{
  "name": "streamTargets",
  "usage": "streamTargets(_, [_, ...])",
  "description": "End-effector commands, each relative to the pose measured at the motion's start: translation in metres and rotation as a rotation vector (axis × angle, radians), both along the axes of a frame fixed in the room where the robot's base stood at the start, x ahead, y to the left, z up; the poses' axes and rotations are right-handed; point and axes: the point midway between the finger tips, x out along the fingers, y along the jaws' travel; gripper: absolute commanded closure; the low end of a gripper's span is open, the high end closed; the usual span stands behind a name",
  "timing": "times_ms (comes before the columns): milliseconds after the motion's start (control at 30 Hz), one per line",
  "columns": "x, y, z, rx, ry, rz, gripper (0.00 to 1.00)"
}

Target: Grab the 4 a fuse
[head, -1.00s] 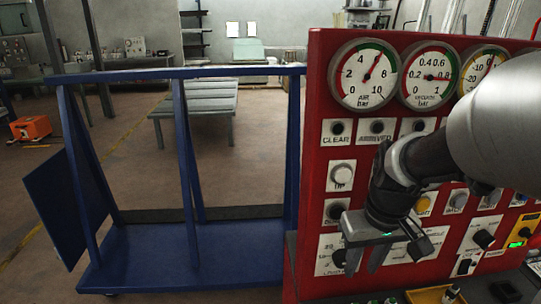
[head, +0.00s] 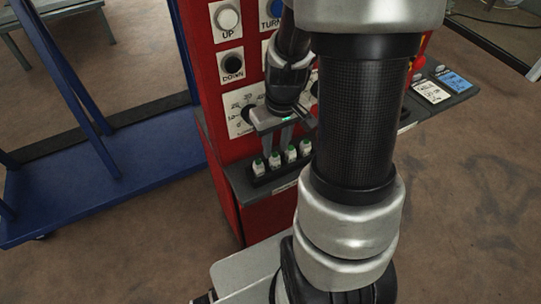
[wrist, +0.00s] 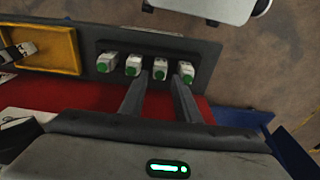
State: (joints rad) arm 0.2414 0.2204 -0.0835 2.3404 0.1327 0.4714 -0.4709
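Several white fuses with green ends stand in a row in a dark holder on the grey shelf (head: 238,180) below the panel. In the head view they include a left one (head: 259,167) and one beside it (head: 274,161). Their ratings are too small to read, so I cannot tell which is 4 A. My gripper (head: 277,146) is just above the row, fingers pointing down. In the wrist view my gripper (wrist: 161,77) is open and empty, its fingertips to either side of one fuse (wrist: 160,70). I cannot tell whether they touch it.
The red panel (head: 208,85) with knobs and buttons rises close behind the gripper. A yellow tray (wrist: 60,50) lies beside the fuse holder. Blue and white cards (head: 455,81) lie on the shelf's right end. A blue cart (head: 100,185) stands at left.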

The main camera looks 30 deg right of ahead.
Motion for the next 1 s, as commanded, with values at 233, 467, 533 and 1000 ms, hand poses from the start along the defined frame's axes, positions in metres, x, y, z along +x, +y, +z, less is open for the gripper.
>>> streamTargets(233, [0.002,0.0,-0.037,0.001,0.004,-0.001,0.7])
streamTargets(467, [0.005,0.0,-0.05,0.0,0.0,0.0,0.7])
streamTargets(533, [0.005,0.0,-0.05,0.0,0.0,0.0,0.7])
streamTargets(1000, [0.005,0.0,-0.049,0.0,0.0,0.0,1.0])
